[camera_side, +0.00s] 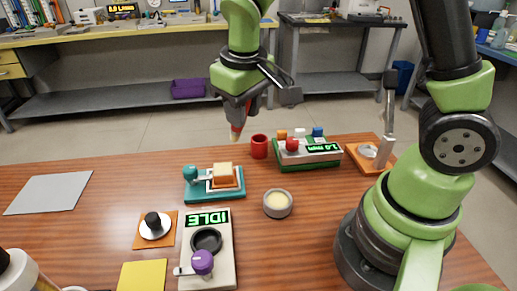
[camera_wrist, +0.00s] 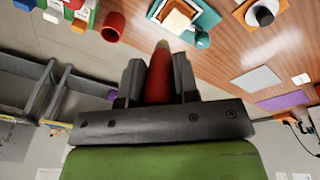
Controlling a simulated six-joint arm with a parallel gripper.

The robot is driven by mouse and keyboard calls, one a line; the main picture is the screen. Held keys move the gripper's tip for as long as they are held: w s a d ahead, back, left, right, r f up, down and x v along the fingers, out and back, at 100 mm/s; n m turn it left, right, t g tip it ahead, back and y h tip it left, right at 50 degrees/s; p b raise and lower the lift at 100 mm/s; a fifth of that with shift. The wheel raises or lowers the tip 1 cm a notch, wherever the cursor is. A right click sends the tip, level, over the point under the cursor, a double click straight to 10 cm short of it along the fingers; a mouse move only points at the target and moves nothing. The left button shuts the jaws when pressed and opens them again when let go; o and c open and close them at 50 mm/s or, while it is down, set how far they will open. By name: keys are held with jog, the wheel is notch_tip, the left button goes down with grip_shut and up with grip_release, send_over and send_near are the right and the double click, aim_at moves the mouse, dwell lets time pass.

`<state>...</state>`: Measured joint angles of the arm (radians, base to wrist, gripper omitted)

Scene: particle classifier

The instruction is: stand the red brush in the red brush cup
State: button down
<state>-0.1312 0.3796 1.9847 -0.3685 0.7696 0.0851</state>
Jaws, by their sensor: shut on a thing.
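My gripper (camera_side: 241,104) is shut on the red brush (camera_side: 236,133). In the side view the brush hangs below the gripper with its pale tip down, above the table's far part. The wrist view shows the red brush (camera_wrist: 160,72) between the two dark fingers (camera_wrist: 159,80), its pale tip pointing away from the gripper. The red brush cup (camera_side: 259,147) stands on the table just right of the brush and apart from it. The cup also shows in the wrist view (camera_wrist: 112,28), up and left of the brush. The upper part of the brush is hidden by the fingers.
Right of the cup is a green-based device (camera_side: 308,153) with colored knobs. In front are a teal-based device (camera_side: 214,190) with an orange block, a round cream-filled dish (camera_side: 278,203) and an IDLE device (camera_side: 207,250). An orange stand (camera_side: 368,153) is at right.

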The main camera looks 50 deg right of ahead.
jog(key=shift+w+d, duration=0.1)
jog(key=w+d+m+g+y, duration=0.2)
jog(key=w+d+m, duration=0.3)
jog(key=d, duration=0.7)
jog(key=shift+w+d+f+m+g, duration=0.25)
jog(key=shift+d+m+g, duration=0.15)
jog(key=shift+m+g, duration=0.3)
jog(key=shift+f, duration=0.1)
jog(key=shift+f, duration=2.8)
jog(key=shift+f, duration=3)
jog(key=c, duration=0.8)
grip_release()
